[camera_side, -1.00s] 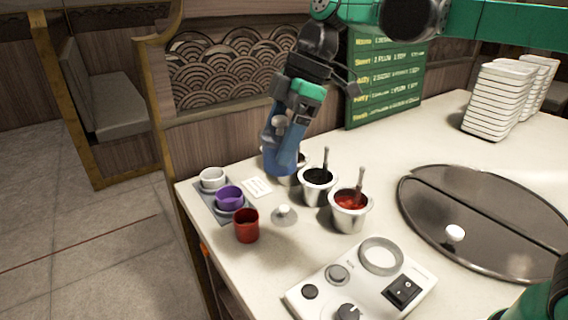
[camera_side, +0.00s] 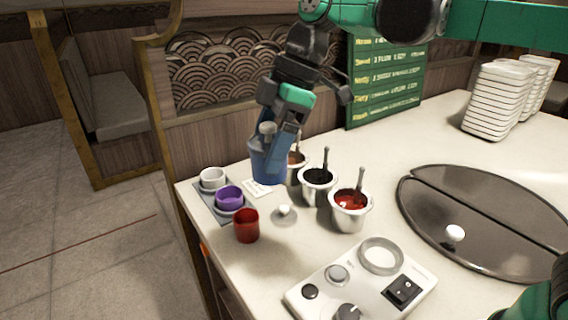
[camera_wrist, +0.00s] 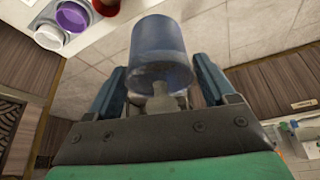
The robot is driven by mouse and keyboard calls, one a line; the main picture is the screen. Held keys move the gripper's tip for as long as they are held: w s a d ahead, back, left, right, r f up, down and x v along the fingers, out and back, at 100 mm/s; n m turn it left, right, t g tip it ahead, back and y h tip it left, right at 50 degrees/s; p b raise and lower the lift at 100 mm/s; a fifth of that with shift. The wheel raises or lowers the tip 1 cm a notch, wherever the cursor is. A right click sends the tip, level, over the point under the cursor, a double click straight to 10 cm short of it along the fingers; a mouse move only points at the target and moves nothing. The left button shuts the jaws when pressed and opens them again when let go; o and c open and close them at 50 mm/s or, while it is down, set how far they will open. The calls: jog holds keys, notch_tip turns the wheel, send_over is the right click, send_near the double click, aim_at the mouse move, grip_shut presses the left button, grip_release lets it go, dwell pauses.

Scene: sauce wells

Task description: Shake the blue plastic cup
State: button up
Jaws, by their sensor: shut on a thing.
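The blue plastic cup (camera_side: 267,163) is held above the counter near its back left edge. My gripper (camera_side: 276,150) is shut on it, with the fingers partly covering it in the side view. In the wrist view the translucent blue cup (camera_wrist: 160,52) sits between the two blue fingers of my gripper (camera_wrist: 160,88). What is inside the cup cannot be told.
A red cup (camera_side: 246,226), purple cup (camera_side: 229,198) and white cup (camera_side: 213,178) are on the left, the latter two on a tray. Metal sauce wells with brown, black (camera_side: 318,180) and red (camera_side: 349,211) sauce stand to the right. A control box (camera_side: 360,283) sits in front.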

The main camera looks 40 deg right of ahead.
jog(key=shift+w+d, duration=0.2)
jog(key=shift+d, duration=0.4)
jog(key=shift+w+d, duration=0.2)
jog(key=shift+d, duration=0.35)
jog(key=shift+a, duration=0.1)
jog(key=a, duration=0.1)
jog(key=s+a, duration=0.1)
jog(key=a, duration=0.2)
jog(key=shift+s, duration=0.3)
jog(key=shift+w+d, duration=0.25)
jog(key=shift+d, duration=0.45)
jog(key=shift+w+d, duration=0.3)
jog(key=shift+d, duration=0.4)
jog(key=shift+w+d, duration=0.25)
jog(key=shift+d, duration=0.45)
